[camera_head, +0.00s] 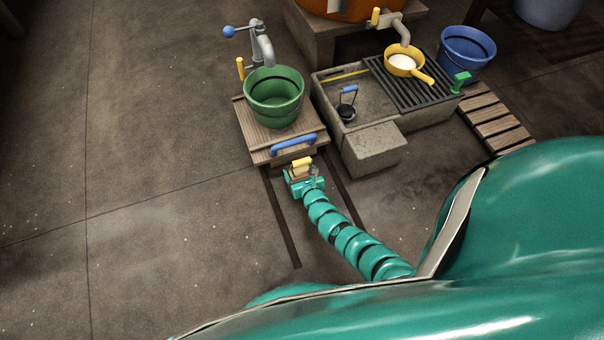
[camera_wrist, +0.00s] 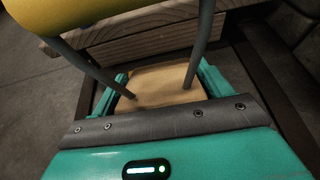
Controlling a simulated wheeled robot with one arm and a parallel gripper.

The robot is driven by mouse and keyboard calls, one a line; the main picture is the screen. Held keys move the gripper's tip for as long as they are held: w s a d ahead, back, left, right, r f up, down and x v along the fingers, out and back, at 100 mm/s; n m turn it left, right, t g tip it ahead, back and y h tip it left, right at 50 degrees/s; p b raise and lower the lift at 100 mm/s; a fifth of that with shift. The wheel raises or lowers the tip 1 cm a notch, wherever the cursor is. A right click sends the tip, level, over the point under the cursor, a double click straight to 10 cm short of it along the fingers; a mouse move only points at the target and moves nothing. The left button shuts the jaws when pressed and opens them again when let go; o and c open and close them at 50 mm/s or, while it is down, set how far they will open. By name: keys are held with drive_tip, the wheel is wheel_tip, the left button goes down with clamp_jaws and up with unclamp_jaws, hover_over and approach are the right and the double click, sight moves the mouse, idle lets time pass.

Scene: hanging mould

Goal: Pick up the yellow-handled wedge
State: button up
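The yellow-handled wedge is a pale wooden block (camera_wrist: 160,80) with dark metal rods rising to a thick yellow handle (camera_wrist: 75,12). In the head view the yellow handle (camera_head: 301,164) shows just in front of the wooden cart. My gripper (camera_head: 301,181) is at the wedge, low in front of the cart. In the wrist view its teal fingers (camera_wrist: 163,88) lie along both sides of the block. I cannot tell whether they press on it or a thin gap is left. The wedge's underside is hidden.
The wooden cart (camera_head: 243,118) with a blue handle (camera_head: 294,144) carries a green bucket (camera_head: 273,100) and stands on dark rails (camera_head: 283,225). A stone basin (camera_head: 375,150) stands to its right. The floor to the left is clear.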

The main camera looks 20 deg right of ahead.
drive_tip(key=c, duration=0.6)
